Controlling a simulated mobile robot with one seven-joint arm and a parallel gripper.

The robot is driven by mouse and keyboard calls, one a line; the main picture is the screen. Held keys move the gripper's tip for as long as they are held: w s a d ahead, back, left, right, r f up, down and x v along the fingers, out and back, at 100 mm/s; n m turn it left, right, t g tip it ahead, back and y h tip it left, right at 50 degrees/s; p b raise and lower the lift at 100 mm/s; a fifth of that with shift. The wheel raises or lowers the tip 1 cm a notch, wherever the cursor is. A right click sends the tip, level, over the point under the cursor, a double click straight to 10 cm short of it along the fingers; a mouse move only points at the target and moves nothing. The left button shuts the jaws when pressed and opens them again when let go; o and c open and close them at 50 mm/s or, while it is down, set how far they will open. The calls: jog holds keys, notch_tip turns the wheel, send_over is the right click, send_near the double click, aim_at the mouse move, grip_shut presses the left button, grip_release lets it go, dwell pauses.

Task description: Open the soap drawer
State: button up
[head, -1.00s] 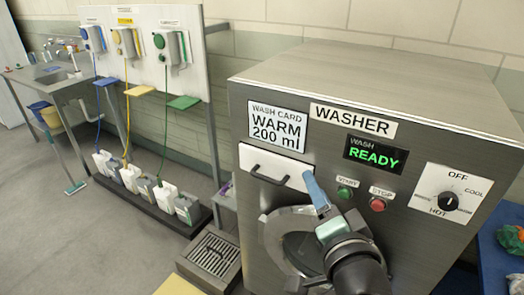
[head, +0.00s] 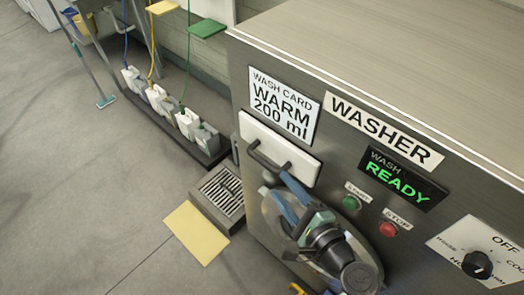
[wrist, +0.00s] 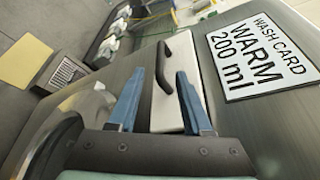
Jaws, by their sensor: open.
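The soap drawer (head: 299,162) is a white front panel on the grey washer's face, below the wash card, and looks closed. Its dark bar handle (head: 268,160) is on the panel's left part. In the wrist view the handle (wrist: 162,68) shows between the two blue fingers in front of the white panel (wrist: 168,108). My gripper (head: 277,188) is open and empty, just below the handle in the head view; it also shows in the wrist view (wrist: 160,74). I cannot tell whether the fingertips reach around the handle or stop short of it.
The washer's round door (head: 272,215) is right below the drawer, partly hidden by my arm. START (head: 351,202) and STOP (head: 388,229) buttons sit to the right. A floor grate (head: 222,190) and yellow mat (head: 196,232) lie left of the washer.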

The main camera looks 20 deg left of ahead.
aim_at(265, 166)
jog(key=p+x, duration=0.1)
jog(key=x, duration=1)
jog(key=shift+w+a+f+p, duration=0.1)
jog(key=shift+w+p, duration=0.05)
jog(key=shift+p, duration=0.25)
grip_shut()
dwell(0.8)
